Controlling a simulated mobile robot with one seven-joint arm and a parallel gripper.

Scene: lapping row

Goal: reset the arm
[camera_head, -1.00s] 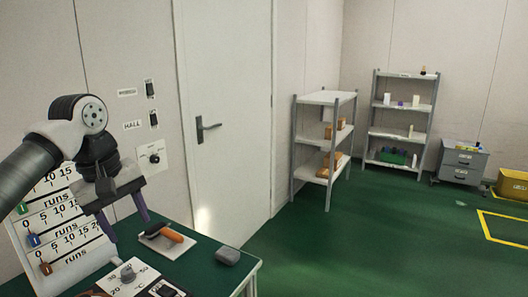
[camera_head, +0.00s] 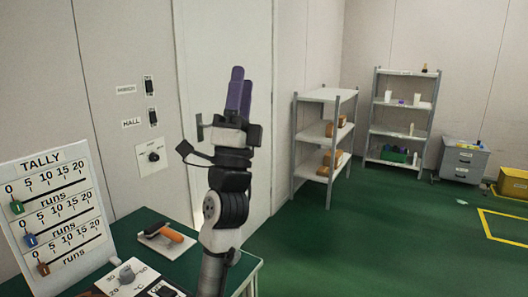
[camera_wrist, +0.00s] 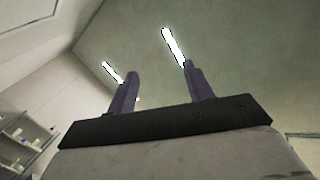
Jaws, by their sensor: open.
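My gripper (camera_head: 238,92) points straight up in front of the white door in the head view. Its two purple fingers overlap from that side. In the wrist view my gripper (camera_wrist: 160,90) has its fingers well apart with nothing between them, so it is open and empty. Behind the fingers the wrist view shows the ceiling with two bright strip lights (camera_wrist: 174,47). My raised arm hides part of the door and its handle area.
A green table (camera_head: 150,222) below holds an orange-handled tool (camera_head: 171,234), a dial panel (camera_head: 127,276) and a tally board (camera_head: 50,205). Wall switches (camera_head: 150,86) are left of the door (camera_head: 205,40). Shelves (camera_head: 325,95) stand right; the green floor there is mostly clear.

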